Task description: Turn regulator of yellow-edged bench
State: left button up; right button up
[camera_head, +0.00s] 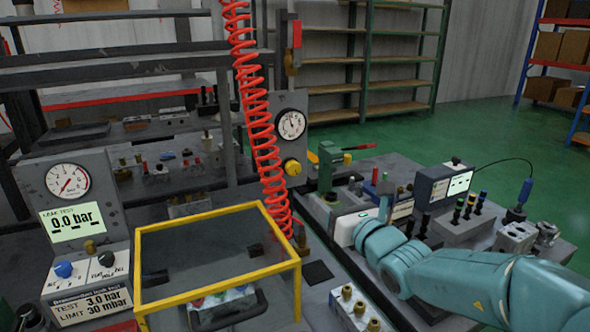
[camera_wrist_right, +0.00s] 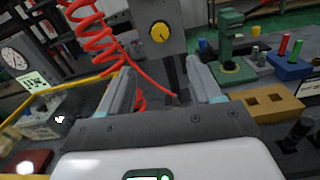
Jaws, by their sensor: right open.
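The knob (camera_wrist_right: 162,32) shows ahead of my right gripper (camera_wrist_right: 163,88) in the right wrist view. The right gripper's two fingers are spread, with nothing held between them. It is apart from the knob. In the head view my right arm comes in from the right and its fingers are hard to make out. My left gripper is not in view.
A red coiled hose (camera_head: 258,110) hangs just left of the knob and crosses near the left finger in the wrist view. A leak-test panel (camera_head: 75,220) stands at left.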

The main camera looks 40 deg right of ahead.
aim_at(295, 170)
jog(key=p+x, duration=0.1)
jog(key=x, duration=1.4)
jog(key=shift+w+p, duration=0.3)
jog(key=shift+w, duration=0.1)
jog(key=c, duration=1)
